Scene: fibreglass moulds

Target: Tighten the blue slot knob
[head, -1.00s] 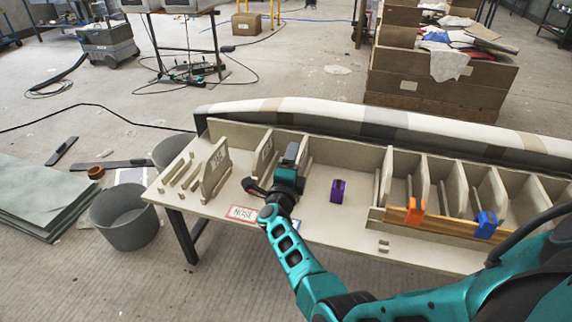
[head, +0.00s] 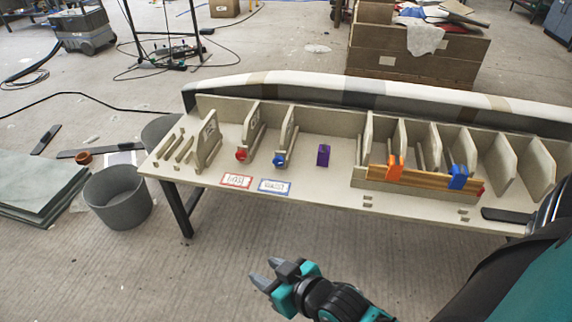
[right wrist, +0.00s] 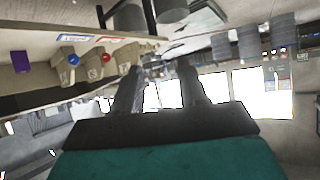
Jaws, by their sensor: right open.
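The blue slot knob (head: 279,160) sits at the front end of a slot between upright dividers on the long table. A blue-bordered label (head: 275,187) lies in front of it. In the right wrist view, which is upside down, the blue knob (right wrist: 73,60) is at the upper left. My right gripper (head: 264,272) is open and empty, low in front of the table and well apart from the knob. Its two fingers (right wrist: 160,70) show with nothing between them. My left gripper is not in view.
A red knob (head: 241,155) with a red-bordered label (head: 237,181) is left of the blue knob. A purple block (head: 323,155) stands to its right. Orange (head: 395,167) and blue (head: 459,176) clamps sit on a wooden strip. The floor before the table is clear.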

